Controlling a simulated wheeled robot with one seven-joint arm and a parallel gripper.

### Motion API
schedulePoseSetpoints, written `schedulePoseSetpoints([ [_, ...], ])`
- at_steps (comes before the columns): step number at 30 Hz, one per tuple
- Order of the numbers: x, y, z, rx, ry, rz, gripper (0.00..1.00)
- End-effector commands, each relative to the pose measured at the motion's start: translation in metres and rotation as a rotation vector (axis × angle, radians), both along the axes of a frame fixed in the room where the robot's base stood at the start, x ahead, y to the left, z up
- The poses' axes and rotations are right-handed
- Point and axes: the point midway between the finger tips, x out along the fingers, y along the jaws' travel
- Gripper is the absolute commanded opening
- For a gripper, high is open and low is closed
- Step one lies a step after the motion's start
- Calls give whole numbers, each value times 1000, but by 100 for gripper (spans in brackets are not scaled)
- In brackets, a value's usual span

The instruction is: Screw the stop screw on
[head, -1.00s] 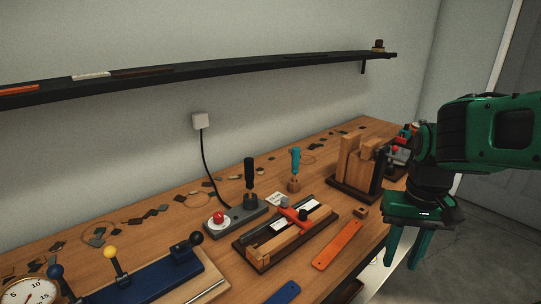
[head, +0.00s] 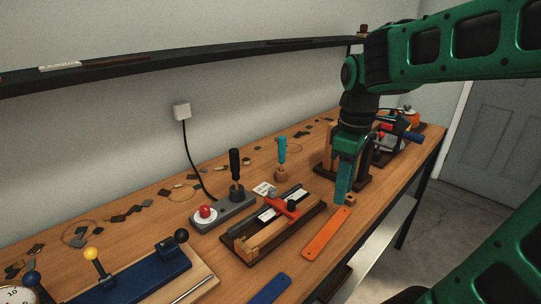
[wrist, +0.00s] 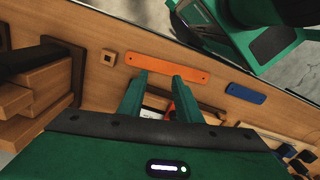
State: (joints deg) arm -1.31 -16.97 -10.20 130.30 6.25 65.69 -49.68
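My gripper (head: 343,192) hangs over the right half of the bench, near the front edge. In the wrist view its two green fingers (wrist: 157,78) stand apart with nothing held between them. A fixture (head: 240,253) with a dark base and wooden rails lies left of my gripper. A red-orange crossbar with a black knob (head: 291,205) lies across it. The fixture shows partly behind my fingers in the wrist view. A small wooden block with a hole (wrist: 108,58) sits on the bench near my gripper. I cannot tell for sure which part is the stop screw.
An orange strip (head: 326,233) and a blue strip (head: 271,290) lie along the front edge. A teal-handled tool (head: 282,155) and a grey box with a red button (head: 206,212) stand behind the fixture. Wooden blocks on a dark base stand beside my gripper.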

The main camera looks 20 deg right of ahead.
Motion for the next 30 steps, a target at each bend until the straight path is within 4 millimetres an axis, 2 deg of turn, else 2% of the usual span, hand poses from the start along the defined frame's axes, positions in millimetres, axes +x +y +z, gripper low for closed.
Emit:
schedulePoseSetpoints([
  [1, 19, 13, 6, -1, -1, 153, 31],
  [6, 71, 59, 26, -2, -3, 685, 31],
  [9, 93, 85, 34, -2, -3, 946, 31],
  [13, 111, 110, 41, -3, -4, 1189, 31],
  [17, 120, 124, 44, -2, -4, 1316, 31],
  [21, 122, 127, 40, -2, -4, 1351, 31],
  [30, 121, 126, 7, -1, -2, 1346, 31],
])
